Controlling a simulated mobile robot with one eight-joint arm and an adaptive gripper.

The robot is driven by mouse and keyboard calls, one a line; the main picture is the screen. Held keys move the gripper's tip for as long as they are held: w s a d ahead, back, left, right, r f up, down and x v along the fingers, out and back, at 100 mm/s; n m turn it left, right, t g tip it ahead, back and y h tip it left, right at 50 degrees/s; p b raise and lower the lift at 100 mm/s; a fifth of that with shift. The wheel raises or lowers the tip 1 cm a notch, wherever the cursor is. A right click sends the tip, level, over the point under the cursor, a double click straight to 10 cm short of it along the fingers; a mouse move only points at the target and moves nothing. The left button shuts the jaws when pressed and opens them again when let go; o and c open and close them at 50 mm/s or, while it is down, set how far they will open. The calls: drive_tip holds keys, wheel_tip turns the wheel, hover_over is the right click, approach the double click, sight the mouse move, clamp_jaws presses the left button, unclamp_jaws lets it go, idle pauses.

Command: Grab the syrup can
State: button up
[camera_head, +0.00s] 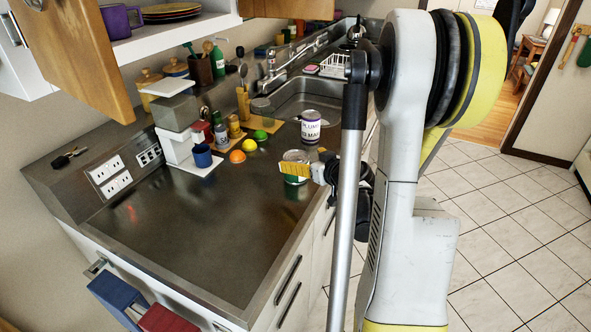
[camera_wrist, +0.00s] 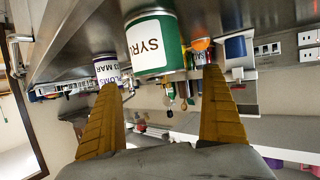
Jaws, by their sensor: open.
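The syrup can (camera_head: 296,156) is green with a white label and stands near the counter's front edge. In the wrist view, which is upside down, the can (camera_wrist: 153,45) shows its label reading "SYR". My gripper (camera_head: 293,169) is open at the can's height, with one yellow finger crossing in front of the can in the head view. In the wrist view my gripper (camera_wrist: 159,76) has its two fingers spread wide, one on each side of the can's picture. I cannot tell whether either finger touches the can. The far finger is mostly hidden in the head view.
The near counter (camera_head: 200,235) is bare.

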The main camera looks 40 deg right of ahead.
sight(297, 157)
drive_tip(key=b+x, duration=0.1)
drive_tip(key=x, duration=0.3)
drive_tip(key=shift+w+f, duration=0.15)
drive_tip(key=shift+f, duration=0.1)
drive_tip(key=shift+r, duration=0.1)
drive_tip(key=shift+c, duration=0.7)
drive_tip(key=c, duration=1.4)
